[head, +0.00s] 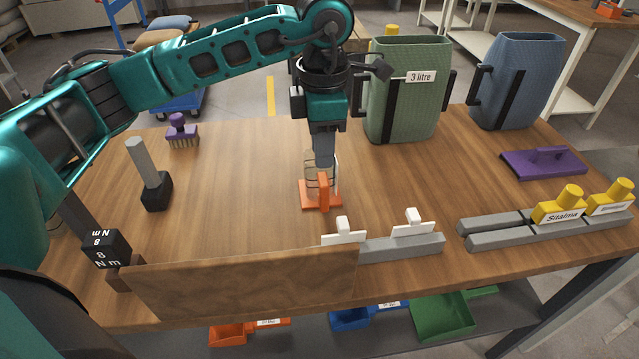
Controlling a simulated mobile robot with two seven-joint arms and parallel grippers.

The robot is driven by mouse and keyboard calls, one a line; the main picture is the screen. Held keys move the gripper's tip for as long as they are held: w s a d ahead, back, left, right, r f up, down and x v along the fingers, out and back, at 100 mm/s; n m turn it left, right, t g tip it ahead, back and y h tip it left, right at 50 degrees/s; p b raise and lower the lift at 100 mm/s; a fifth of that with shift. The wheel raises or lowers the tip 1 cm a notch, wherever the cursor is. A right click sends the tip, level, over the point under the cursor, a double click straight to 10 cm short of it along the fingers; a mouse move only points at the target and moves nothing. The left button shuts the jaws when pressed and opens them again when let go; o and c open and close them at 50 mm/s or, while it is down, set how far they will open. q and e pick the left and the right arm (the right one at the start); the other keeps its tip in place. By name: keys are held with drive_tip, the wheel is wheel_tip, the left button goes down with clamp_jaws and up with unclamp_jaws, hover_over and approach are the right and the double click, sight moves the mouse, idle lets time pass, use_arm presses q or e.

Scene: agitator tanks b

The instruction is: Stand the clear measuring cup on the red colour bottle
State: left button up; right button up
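My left gripper (323,158) points straight down over the middle of the table. A small clear vessel with dark lines, which looks like the clear measuring cup (309,172), is right at its fingertips and partly hidden by them. Whether the fingers are shut on it cannot be told. An orange-red piece (323,192) with a flat base and an upright part is directly below and in front of the cup. Whether the cup touches it is unclear. I cannot make out a red colour bottle for certain. My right gripper is out of view.
A green 3 litre jug (410,90) and a blue jug (522,85) stand behind to the right. A wooden board (250,285) stands along the front edge. Grey rails (400,247), yellow-topped pieces (560,207) and a purple float (543,162) are right.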

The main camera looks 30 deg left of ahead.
sight(324, 183)
use_arm(q)
drive_tip(key=f, duration=1)
drive_tip(key=shift+w+d+p, duration=0.1)
drive_tip(key=shift+w+p, duration=0.1)
drive_tip(key=shift+p, duration=0.1)
clamp_jaws()
